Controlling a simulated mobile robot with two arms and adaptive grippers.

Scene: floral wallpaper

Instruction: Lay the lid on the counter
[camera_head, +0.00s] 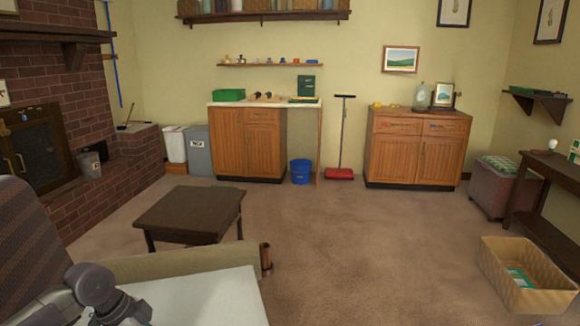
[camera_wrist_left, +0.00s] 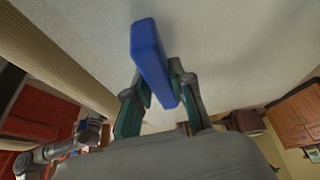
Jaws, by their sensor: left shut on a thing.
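A blue slab-like thing (camera_wrist_left: 150,48), which looks like the lid, is held between the green-padded fingers of my left gripper (camera_wrist_left: 158,94) in the left wrist view. The gripper is shut on it, and it sticks out past the fingertips, clear of any surface that I can make out. In the head view the left gripper and the lid are not seen. A pale-topped counter (camera_head: 264,104) over wooden cabinets stands at the back wall. My right gripper is in neither view.
A green box (camera_head: 229,95), a dark green box (camera_head: 306,86) and small items occupy the counter. A dark low table (camera_head: 190,214) stands before me, near a white surface (camera_head: 205,300). A blue bucket (camera_head: 301,171) and wicker basket (camera_head: 545,302) are on the floor. Open carpet lies right of centre.

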